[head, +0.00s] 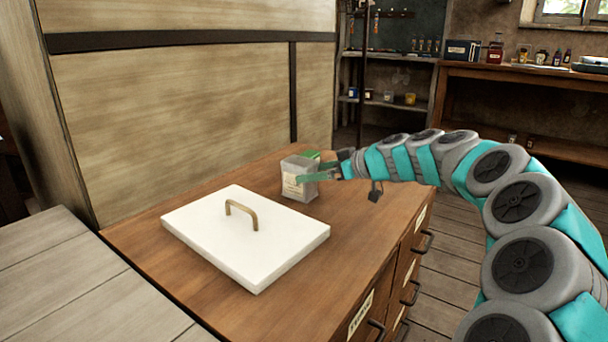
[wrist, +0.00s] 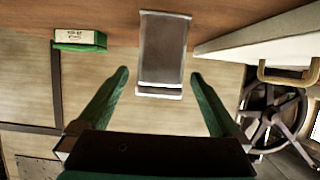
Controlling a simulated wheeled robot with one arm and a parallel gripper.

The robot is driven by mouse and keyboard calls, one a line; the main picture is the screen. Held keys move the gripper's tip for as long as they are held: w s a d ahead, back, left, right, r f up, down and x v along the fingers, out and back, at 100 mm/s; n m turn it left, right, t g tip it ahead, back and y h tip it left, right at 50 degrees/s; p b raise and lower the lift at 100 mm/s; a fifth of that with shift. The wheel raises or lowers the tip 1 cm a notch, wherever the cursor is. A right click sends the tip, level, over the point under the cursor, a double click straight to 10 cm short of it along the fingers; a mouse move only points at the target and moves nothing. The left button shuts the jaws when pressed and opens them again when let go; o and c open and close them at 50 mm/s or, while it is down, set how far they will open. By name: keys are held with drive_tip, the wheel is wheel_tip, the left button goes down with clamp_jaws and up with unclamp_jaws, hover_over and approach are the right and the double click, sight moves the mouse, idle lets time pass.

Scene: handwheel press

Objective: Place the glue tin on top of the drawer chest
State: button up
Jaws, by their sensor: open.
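The glue tin (head: 299,180), grey with a pale label, stands upright on the wooden top of the drawer chest (head: 345,238), behind the white slab. In the upside-down wrist view the tin (wrist: 163,50) hangs from the chest top (wrist: 110,20). My gripper (head: 320,172) reaches in from the right at the tin. In the wrist view the green fingers of my gripper (wrist: 159,75) are spread wide, one on each side of the tin's near end, with gaps to both.
A white slab (head: 245,235) with a brass handle lies on the chest, left of the tin. A small green and white box (wrist: 80,40) stands close by. A wooden panel (head: 170,110) rises behind. A handwheel (wrist: 268,118) shows in the wrist view. The chest's front right top is clear.

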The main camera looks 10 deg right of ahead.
drive_tip(key=v, duration=0.7)
drive_tip(key=shift+s+d, duration=0.1)
